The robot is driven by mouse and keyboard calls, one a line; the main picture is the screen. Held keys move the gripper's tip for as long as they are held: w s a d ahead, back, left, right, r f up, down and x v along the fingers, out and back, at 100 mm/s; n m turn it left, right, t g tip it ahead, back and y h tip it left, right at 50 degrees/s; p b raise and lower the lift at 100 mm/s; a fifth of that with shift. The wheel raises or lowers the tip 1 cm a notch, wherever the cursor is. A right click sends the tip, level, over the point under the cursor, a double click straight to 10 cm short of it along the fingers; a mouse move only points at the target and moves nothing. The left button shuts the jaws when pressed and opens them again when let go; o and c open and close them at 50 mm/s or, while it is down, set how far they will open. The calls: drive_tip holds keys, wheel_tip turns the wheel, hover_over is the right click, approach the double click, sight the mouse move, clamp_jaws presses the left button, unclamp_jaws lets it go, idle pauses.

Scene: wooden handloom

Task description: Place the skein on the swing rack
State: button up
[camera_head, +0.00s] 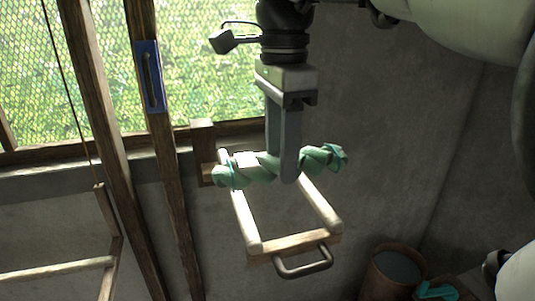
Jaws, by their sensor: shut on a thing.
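The skein (246,171) is a twisted, pale green bundle lying crosswise in the picture. My gripper (281,172) points downward and is shut on the skein's middle, with a part of the skein showing on each side. The swing rack (292,243) is a pale wooden frame with two side bars, a front crossbar and a dark metal handle (305,263) at its front. The skein appears over the rack's rear part, and I cannot tell whether it touches the bars. The skein and gripper hide some of the rack's back end.
A wooden block (203,140) is at the wall behind the rack. Upright wooden posts (172,190) stand to the left, one with a blue fitting (150,76). A brown bucket (393,272) stands at lower right beside a teal item (437,291). A wooden frame (60,268) is at lower left.

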drive_tip(key=shift+f, duration=2.6)
drive_tip(key=shift+f, duration=0.1)
drive_tip(key=o, duration=1.2)
drive_tip(key=shift+c, duration=0.2)
wheel_tip(320, 180, up, 12)
drive_tip(key=shift+r+p, duration=0.1)
drive_tip(key=shift+p, duration=0.5)
